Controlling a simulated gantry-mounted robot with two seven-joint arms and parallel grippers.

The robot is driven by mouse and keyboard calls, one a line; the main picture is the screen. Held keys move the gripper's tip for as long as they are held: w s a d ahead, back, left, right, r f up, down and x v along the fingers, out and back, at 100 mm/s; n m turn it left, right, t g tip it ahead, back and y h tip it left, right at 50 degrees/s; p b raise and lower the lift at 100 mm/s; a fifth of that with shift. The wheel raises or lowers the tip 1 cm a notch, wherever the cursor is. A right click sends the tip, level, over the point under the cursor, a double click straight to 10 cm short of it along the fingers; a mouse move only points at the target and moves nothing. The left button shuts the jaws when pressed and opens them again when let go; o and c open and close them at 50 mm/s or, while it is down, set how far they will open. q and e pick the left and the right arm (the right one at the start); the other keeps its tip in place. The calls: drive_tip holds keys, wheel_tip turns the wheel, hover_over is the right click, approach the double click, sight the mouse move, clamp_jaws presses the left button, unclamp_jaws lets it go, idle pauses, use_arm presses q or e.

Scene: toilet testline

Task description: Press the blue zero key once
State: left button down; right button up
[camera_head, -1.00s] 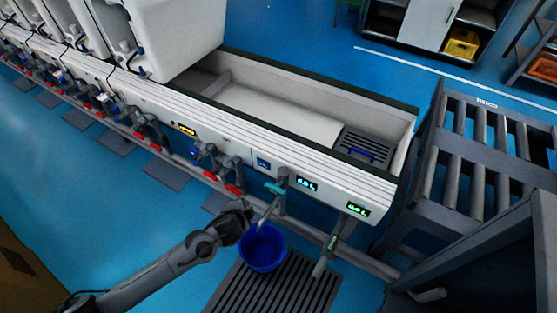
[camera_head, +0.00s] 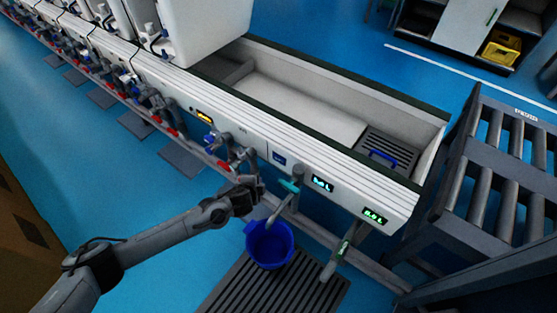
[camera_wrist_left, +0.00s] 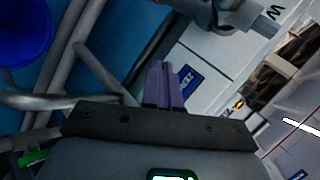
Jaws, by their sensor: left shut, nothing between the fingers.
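The blue zero key (camera_head: 279,158) is a small blue square on the white front panel of the long trough. In the left wrist view the blue key (camera_wrist_left: 187,82) shows with white letters, partly covered by my fingers. My left gripper (camera_head: 259,172) is in front of the panel, just left of and slightly below the key in the head view. Its purple fingers (camera_wrist_left: 164,68) are together and empty, with the key beside their right edge. I cannot tell whether they touch it. My right gripper is not in view.
A blue bucket (camera_head: 270,248) hangs below a tap with a teal handle (camera_head: 290,187), above a dark slatted grate. Two lit displays (camera_head: 322,183) are right of the key. Red-handled valves and pipes line the panel to the left. A grey roller rack (camera_head: 500,165) stands at right.

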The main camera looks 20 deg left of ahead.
sight(277, 161)
use_arm(q)
drive_tip(key=w+d+b, duration=0.3)
drive_tip(key=w+b, duration=0.2)
drive_tip(key=w, duration=0.3)
drive_tip(key=shift+w+d+b, duration=0.15)
drive_tip(key=shift+w+b, duration=0.1)
drive_tip(key=shift+b, duration=0.05)
idle(2.1)
drive_tip(key=shift+w+d, duration=0.2)
drive_tip(key=shift+w, duration=0.3)
idle(1.4)
drive_tip(key=shift+s+r+p, duration=0.1)
drive_tip(key=shift+r+p, duration=0.15)
drive_tip(key=shift+p, duration=0.05)
drive_tip(key=shift+s+r+p, duration=0.1)
drive_tip(key=shift+s+p, duration=0.15)
drive_tip(key=shift+p, duration=0.15)
drive_tip(key=shift+s+f, duration=0.2)
